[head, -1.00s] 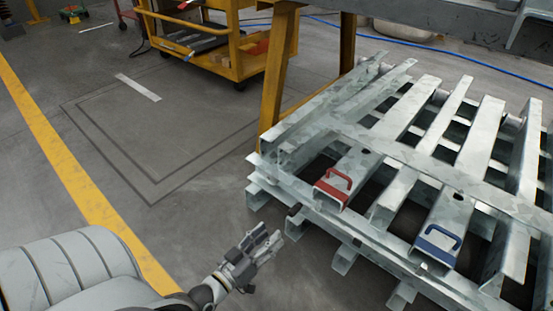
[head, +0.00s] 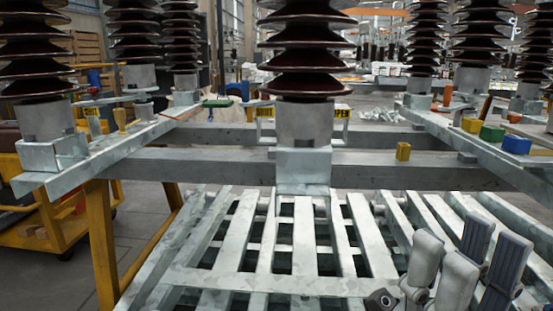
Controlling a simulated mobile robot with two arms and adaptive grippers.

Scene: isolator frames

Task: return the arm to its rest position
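My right gripper (head: 466,262) shows at the lower right of the head view, in front of the slatted metal rack. Its grey fingers point upward, with a gap between the lighter and the darker ones. Nothing shows held between them. The rest of the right arm is mostly below the picture edge. My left gripper is not in view.
The galvanised slatted rack (head: 232,282) fills the lower middle. Behind it is a steel frame (head: 220,165) carrying brown ribbed insulators (head: 305,45). A yellow cart (head: 50,215) stands left.

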